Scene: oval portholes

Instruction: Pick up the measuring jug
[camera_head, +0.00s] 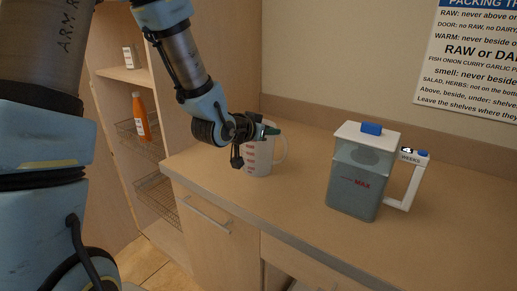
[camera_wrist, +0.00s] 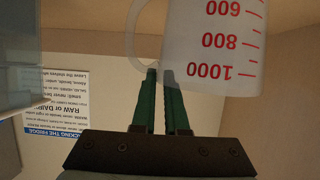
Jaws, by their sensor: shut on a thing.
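The measuring jug (camera_head: 258,160) is white and translucent with red markings and a handle on its right. It is upright at the back left of the counter, and I cannot tell whether its base touches the wood. In the wrist view the jug (camera_wrist: 225,35) appears upside down, with red numbers up to 1000. My gripper (camera_head: 268,131) is at the jug's top from the left. Its green fingers (camera_wrist: 159,72) are close together and shut on the jug's edge near the handle. The exact contact is partly hidden.
A filter pitcher (camera_head: 355,187) with a white lid and handle stands to the right on the counter (camera_head: 300,205). Bare wood lies between it and the jug. Left are open shelves with an orange bottle (camera_head: 140,117) and wire baskets (camera_head: 157,196). A poster (camera_head: 470,60) hangs behind.

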